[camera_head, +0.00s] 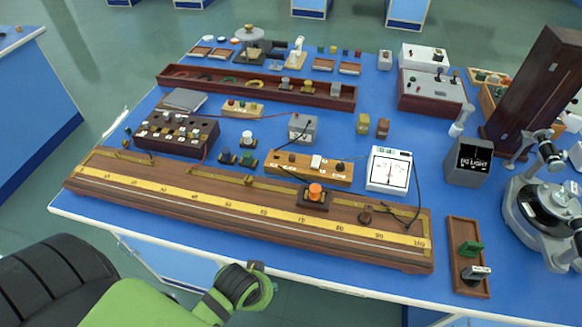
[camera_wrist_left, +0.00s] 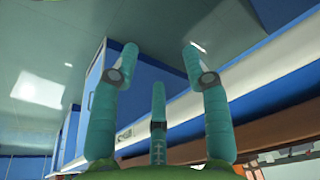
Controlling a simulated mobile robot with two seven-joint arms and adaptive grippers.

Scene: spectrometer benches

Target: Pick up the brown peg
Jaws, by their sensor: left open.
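A small dark brown peg-like piece (camera_head: 366,214) stands on the right part of the long wooden meter board (camera_head: 150,192), near its yellow scale. A small brown block (camera_head: 383,127) stands farther back beside a yellow block (camera_head: 363,123); I cannot tell for certain which brown piece is the peg. My left gripper (camera_head: 262,283) is in front of the bench's near edge, apart from the brown pieces. In the left wrist view its teal fingers (camera_wrist_left: 158,72) are spread open with nothing between them. My right gripper is out of view.
An orange-topped slider (camera_head: 315,193) and a white meter (camera_head: 390,169) with a black cable are near the peg-like piece. A wooden tray (camera_head: 468,240) and a microscope (camera_head: 545,205) stand at the right. The bench edge (camera_wrist_left: 240,98) shows near my left fingers.

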